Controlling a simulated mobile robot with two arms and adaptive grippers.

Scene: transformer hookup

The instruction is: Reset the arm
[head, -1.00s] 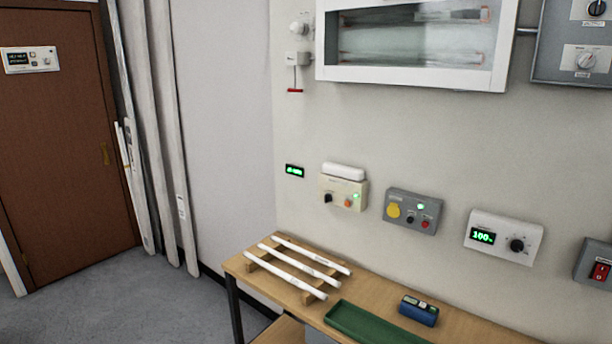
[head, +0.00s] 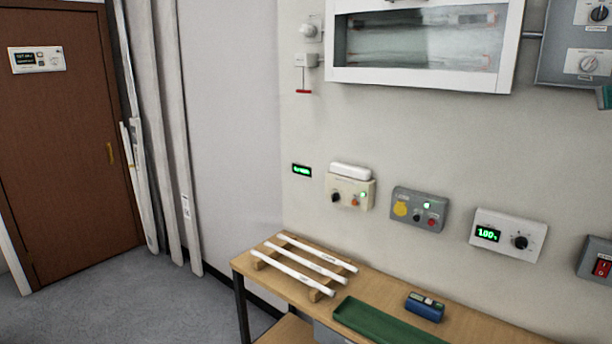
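No gripper can be made out in the head view. A small dark teal piece (head: 605,97) shows at the right edge, just below the grey switch panel, cut off by the frame. I cannot tell whether it is part of my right arm or something held by it. My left arm does not show.
A wooden bench (head: 470,322) stands along the wall, bearing white rods (head: 318,262) on wooden rests, a green tray (head: 385,322) and a blue meter (head: 425,307). Control boxes (head: 418,209) and a glass-fronted cabinet (head: 420,76) are on the wall. The floor (head: 130,305) at left is clear.

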